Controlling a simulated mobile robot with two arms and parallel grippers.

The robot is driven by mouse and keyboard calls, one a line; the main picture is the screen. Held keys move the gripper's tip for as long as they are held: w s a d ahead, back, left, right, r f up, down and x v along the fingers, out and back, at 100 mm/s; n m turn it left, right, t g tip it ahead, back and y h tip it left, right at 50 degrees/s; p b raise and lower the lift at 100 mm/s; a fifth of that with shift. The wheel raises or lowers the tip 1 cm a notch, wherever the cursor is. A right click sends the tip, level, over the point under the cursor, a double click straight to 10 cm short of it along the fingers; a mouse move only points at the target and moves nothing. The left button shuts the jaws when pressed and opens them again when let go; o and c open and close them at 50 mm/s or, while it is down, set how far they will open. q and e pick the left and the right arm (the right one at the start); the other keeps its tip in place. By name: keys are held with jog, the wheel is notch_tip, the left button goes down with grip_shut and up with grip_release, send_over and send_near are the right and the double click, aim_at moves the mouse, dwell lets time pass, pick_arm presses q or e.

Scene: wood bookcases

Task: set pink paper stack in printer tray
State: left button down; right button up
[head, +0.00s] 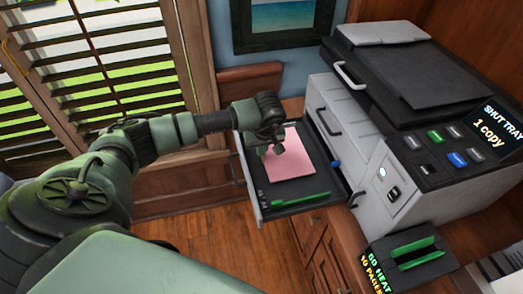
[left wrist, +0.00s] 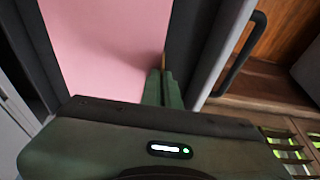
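The pink paper stack (head: 289,158) lies within the printer's pulled-out dark tray (head: 311,184), inside its light grey frame. My left gripper (head: 277,146) is over the stack's far left edge, pointing down. In the left wrist view, the pink paper stack (left wrist: 105,40) fills the upper left, and the fingers (left wrist: 163,88) are close together with the stack's edge running between them. The gripper appears shut on that edge. Whether the stack rests fully on the tray floor is hard to tell. My right gripper is not in view.
The grey printer (head: 410,90) stands on a wooden cabinet, its display reading "SHUT TRAY 1 COPY". A green bar (head: 300,201) lies along the tray's near side, and a blue tab (head: 336,164) is at its right. A small black device (head: 410,258) sits in front.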

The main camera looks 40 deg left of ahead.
pick_arm(q)
jog(key=shift+f, duration=0.6)
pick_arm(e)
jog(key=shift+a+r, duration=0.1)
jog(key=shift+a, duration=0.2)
pick_arm(q)
jog(key=shift+f, duration=0.1)
jog(key=c, duration=1.8)
grip_release()
jog(key=shift+o, duration=0.6)
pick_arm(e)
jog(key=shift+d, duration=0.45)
